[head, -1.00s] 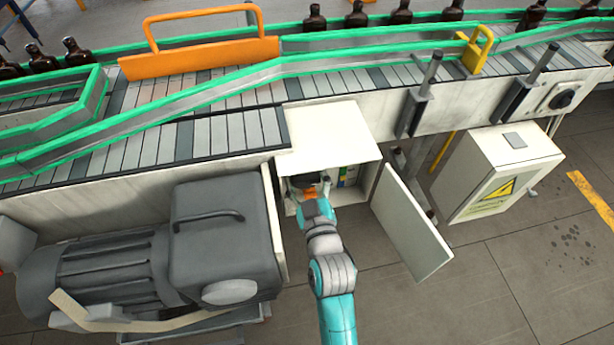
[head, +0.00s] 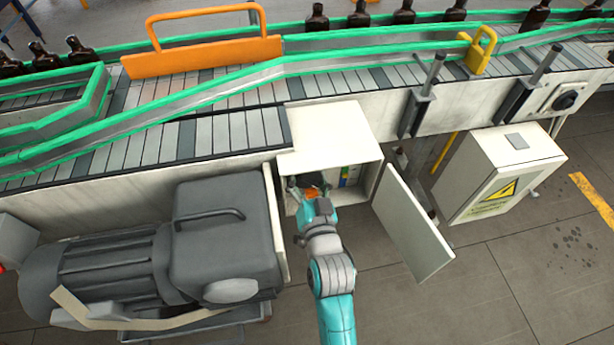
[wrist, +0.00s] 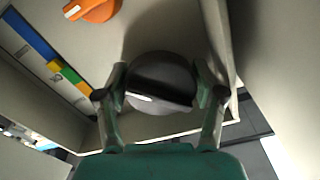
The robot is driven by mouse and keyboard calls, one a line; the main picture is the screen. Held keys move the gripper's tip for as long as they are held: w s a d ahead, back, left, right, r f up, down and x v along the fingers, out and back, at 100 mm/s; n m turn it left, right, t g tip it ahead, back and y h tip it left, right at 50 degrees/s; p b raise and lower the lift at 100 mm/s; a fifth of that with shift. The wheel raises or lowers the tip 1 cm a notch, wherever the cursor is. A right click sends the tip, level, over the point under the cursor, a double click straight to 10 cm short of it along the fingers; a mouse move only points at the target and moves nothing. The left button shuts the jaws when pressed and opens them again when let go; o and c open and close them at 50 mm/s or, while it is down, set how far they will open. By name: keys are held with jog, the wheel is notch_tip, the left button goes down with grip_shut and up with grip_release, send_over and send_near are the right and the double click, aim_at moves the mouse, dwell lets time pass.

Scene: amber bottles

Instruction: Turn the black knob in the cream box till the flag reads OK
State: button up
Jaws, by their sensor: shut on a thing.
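The cream box (head: 330,135) hangs under the conveyor in the head view, its door (head: 415,225) open to the right. My gripper (head: 308,190) reaches inside it. In the wrist view my gripper (wrist: 161,92) is shut on the round black knob (wrist: 160,75), one finger on each side. The knob's raised grip bar lies nearly level, tilted slightly down to the right, with a white mark at its left end. I cannot make out a flag reading OK in either view.
An orange knob (wrist: 92,8) and a strip of blue, green and yellow blocks (wrist: 72,78) sit close by inside the box. A grey motor (head: 160,250) stands left of the box, a cream cabinet with a warning sign (head: 500,175) to the right.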

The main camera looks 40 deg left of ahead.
aim_at(309, 186)
dwell(0.3)
jog(key=o, duration=1.1)
jog(key=shift+o, duration=0.2)
jog(key=shift+v, duration=4)
jog(key=shift+d+f, duration=0.1)
